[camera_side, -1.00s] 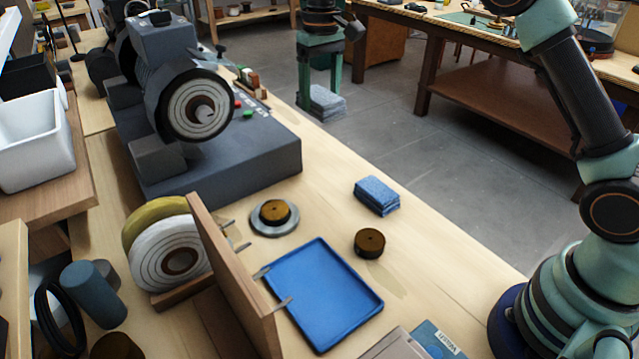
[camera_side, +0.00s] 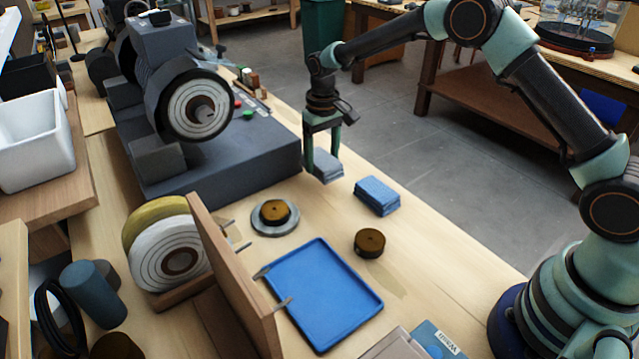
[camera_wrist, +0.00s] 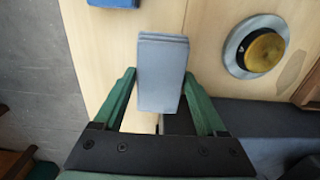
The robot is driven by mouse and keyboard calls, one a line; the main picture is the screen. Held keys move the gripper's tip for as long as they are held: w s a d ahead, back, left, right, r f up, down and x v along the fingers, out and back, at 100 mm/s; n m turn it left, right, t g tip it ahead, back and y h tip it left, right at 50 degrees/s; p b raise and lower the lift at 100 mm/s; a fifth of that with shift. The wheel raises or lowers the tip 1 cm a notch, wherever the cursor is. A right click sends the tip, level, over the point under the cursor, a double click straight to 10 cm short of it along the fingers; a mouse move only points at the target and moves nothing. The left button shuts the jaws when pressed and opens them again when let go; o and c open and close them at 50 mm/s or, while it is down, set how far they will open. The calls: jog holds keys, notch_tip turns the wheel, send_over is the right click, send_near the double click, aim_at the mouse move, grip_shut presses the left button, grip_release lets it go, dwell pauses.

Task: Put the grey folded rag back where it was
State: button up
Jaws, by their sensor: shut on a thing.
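The grey folded rag (camera_side: 328,164) is held between the green fingers of my gripper (camera_side: 321,170), beside the right end of the grinder's base. The wrist view shows the rag (camera_wrist: 162,72) as a flat grey block between the two fingers (camera_wrist: 163,80). In the side view it appears at or just above the bench's far edge. I cannot tell whether it touches the wood. A blue folded rag (camera_side: 377,196) lies on the bench to the right and nearer the side camera. It also shows at the top of the wrist view (camera_wrist: 113,2).
The grinder (camera_side: 215,150) stands close on the left. A brown knob on a grey metal ring (camera_side: 262,228), a loose brown knob (camera_side: 370,242) and a blue tray (camera_side: 325,300) lie nearer the side camera. Bare bench (camera_side: 320,215) lies between them and my gripper.

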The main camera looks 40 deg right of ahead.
jog(key=shift+f, duration=1.9)
jog(key=shift+f, duration=0.2)
jog(key=o, duration=1.2)
jog(key=shift+o, duration=0.2)
jog(key=shift+r, duration=0.1)
